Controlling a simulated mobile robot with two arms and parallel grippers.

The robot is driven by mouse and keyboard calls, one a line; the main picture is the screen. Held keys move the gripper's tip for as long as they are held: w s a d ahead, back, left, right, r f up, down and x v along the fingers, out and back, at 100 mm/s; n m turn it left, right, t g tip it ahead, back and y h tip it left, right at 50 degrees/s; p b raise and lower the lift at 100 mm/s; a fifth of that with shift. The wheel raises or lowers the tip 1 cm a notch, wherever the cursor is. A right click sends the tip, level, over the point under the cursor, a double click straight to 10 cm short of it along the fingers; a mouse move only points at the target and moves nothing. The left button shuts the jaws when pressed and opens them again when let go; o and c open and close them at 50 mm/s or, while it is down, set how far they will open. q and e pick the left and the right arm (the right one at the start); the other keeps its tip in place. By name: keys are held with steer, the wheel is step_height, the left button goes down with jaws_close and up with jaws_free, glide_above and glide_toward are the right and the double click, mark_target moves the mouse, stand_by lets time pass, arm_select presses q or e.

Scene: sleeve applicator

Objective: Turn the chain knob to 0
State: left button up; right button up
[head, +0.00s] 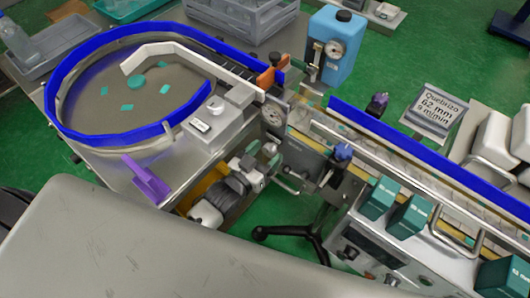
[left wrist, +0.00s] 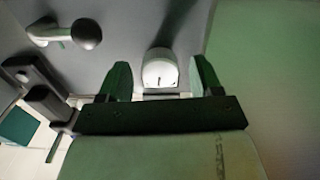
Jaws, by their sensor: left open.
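A pale round knob (left wrist: 160,72) with a short dark mark on its face sits on a grey panel in the left wrist view. It appears to be the chain knob; I cannot read any numbers around it. My left gripper (left wrist: 162,70) is open, with one green finger on each side of the knob and visible gaps between. The knob cannot be made out there. My right gripper is not in view.
A crank with a black ball handle (left wrist: 88,33) sticks out left of the knob. A conveyor with a blue rail (head: 400,146) runs right.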

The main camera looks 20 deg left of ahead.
arm_select(q)
steer(key=shift+c, duration=0.3)
steer(key=c, duration=0.9)
steer(key=shift+o, duration=0.2)
steer(key=shift+n+p, duration=0.4)
steer(key=shift+n, duration=0.4)
steer(key=o, duration=0.9)
steer(key=shift+s, duration=0.1)
steer(key=v, duration=1)
steer(key=shift+s+a+b, duration=0.2)
steer(key=shift+s+b, duration=0.1)
steer(key=shift+b, duration=0.1)
